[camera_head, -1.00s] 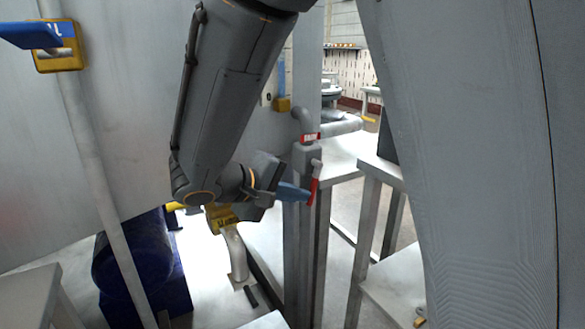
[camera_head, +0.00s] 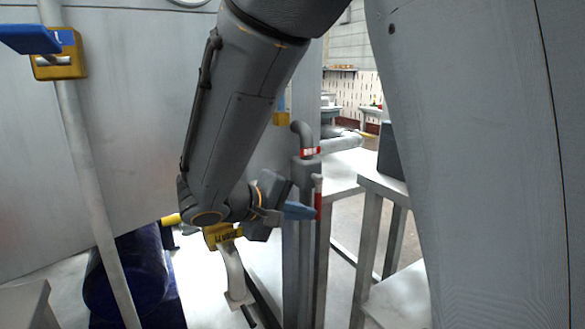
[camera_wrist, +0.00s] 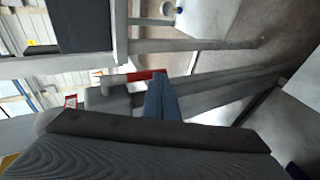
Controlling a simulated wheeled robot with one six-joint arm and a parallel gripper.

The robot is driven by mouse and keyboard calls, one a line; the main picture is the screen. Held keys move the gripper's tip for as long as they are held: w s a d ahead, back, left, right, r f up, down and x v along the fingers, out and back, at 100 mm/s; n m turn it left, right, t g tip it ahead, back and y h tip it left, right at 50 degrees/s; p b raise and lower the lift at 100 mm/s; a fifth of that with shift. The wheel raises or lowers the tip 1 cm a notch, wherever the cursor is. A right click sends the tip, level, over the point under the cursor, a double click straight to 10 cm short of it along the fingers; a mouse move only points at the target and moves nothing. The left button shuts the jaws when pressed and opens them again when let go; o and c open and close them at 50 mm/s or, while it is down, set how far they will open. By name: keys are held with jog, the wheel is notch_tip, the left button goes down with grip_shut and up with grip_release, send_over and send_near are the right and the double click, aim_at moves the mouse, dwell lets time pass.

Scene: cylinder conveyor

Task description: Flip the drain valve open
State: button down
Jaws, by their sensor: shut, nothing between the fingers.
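A red lever (camera_head: 318,201) hangs from a grey fitting on the right side of a grey post (camera_head: 305,240). It also shows in the wrist view as a red bar (camera_wrist: 146,75). My gripper (camera_head: 303,211) is shut and empty, its blue fingers at the lever's left side. In the wrist view the blue fingertips (camera_wrist: 160,80) reach the lever's end; I cannot tell whether they touch it. A yellow labelled fitting (camera_head: 224,234) on a bent grey pipe sits behind and below my wrist; its label is not legible. Which of these is the drain valve is not marked legibly.
A pipe elbow with a red-and-white band (camera_head: 310,152) tops the post. Metal tables (camera_head: 372,185) stand to the right. A yellow fitting with a blue handle (camera_head: 58,55) is at upper left.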

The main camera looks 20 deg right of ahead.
jog(key=shift+s+d+f, duration=0.1)
jog(key=shift+d, duration=0.05)
jog(key=p+v, duration=0.1)
jog(key=v, duration=0.7)
